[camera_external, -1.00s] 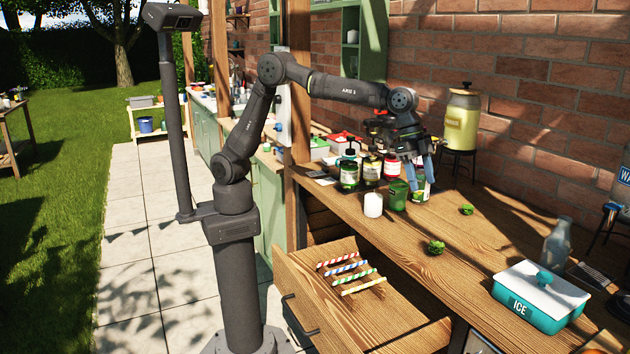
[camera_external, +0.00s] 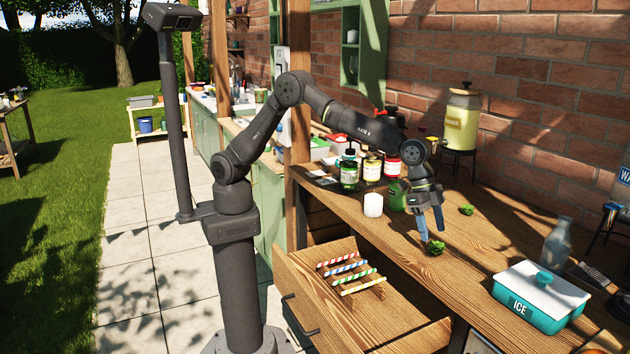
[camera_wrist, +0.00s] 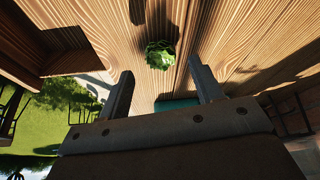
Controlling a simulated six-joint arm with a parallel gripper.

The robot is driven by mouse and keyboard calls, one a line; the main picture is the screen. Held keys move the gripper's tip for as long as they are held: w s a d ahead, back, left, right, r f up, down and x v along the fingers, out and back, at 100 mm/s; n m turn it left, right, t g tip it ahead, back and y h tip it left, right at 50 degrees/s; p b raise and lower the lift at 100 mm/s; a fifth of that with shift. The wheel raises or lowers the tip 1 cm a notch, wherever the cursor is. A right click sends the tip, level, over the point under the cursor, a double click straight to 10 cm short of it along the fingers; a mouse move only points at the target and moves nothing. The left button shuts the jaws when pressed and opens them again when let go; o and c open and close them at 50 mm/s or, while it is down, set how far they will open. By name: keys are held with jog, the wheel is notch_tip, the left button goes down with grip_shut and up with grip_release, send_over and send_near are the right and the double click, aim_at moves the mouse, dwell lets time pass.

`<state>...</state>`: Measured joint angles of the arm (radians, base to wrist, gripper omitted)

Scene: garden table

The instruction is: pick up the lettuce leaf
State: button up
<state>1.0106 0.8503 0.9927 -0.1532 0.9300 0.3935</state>
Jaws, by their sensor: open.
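A crumpled green lettuce leaf (camera_external: 435,248) lies on the wooden table (camera_external: 480,250), near its front edge. A second, similar green leaf (camera_external: 467,210) lies farther back on the table. My gripper (camera_external: 432,236) is open and empty, pointing down just above the nearer leaf. In the wrist view the leaf (camera_wrist: 160,55) shows ahead of the spread fingers (camera_wrist: 158,85), roughly centred between them and not touching them.
An open drawer (camera_external: 365,318) with striped straws is below the table edge. A teal ICE box (camera_external: 540,295) and a glass bottle (camera_external: 556,243) stand to the right. A white candle (camera_external: 373,205), a green can (camera_external: 396,196) and several jars stand left of my gripper.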

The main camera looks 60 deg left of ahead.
aim_at(436, 243)
jog(key=x, duration=0.4)
jog(key=shift+w+d, duration=0.1)
jog(key=shift+d, duration=0.05)
jog(key=c, duration=1.1)
jog(key=shift+o, duration=0.2)
jog(key=shift+r, duration=0.1)
